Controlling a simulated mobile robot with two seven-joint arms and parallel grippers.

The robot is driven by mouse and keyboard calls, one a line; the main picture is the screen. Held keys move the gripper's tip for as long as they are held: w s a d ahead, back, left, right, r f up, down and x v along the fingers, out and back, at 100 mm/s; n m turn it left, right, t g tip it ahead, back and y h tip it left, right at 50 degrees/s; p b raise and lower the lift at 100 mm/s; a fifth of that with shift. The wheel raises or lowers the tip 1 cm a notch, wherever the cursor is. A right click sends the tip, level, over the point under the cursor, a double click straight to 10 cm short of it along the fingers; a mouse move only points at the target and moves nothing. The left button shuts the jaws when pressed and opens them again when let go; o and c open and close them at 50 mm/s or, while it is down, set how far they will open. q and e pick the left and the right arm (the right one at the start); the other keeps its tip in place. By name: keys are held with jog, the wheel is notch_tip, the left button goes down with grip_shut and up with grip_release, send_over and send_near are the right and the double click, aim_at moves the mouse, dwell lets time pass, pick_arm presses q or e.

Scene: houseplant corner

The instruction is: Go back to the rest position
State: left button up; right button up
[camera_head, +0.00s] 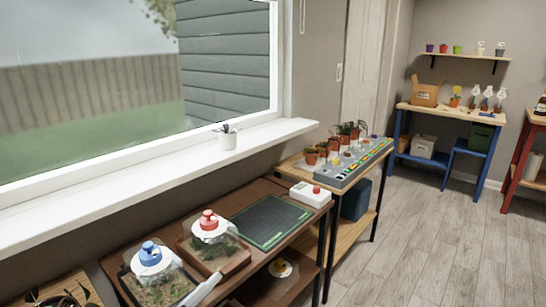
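Neither of my grippers shows in the head view, and no part of my arms can be made out. The task names no object. The view looks along a window wall with a brown bench (292,236) in the lower middle. On it stand a planted box with a blue-knobbed lid (150,254) and one with a red-knobbed lid (208,224). A dark green mat (270,221) lies beyond them. A white box with a red button (311,194) is at the bench's far end.
A wooden table (296,162) carries potted plants and a grey panel with coloured markings (355,164). A white pot (227,138) stands on the windowsill (150,168). A blue-legged bench (468,115) is at the back, a red-legged table (515,165) at right. The wooden floor (430,235) is clear.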

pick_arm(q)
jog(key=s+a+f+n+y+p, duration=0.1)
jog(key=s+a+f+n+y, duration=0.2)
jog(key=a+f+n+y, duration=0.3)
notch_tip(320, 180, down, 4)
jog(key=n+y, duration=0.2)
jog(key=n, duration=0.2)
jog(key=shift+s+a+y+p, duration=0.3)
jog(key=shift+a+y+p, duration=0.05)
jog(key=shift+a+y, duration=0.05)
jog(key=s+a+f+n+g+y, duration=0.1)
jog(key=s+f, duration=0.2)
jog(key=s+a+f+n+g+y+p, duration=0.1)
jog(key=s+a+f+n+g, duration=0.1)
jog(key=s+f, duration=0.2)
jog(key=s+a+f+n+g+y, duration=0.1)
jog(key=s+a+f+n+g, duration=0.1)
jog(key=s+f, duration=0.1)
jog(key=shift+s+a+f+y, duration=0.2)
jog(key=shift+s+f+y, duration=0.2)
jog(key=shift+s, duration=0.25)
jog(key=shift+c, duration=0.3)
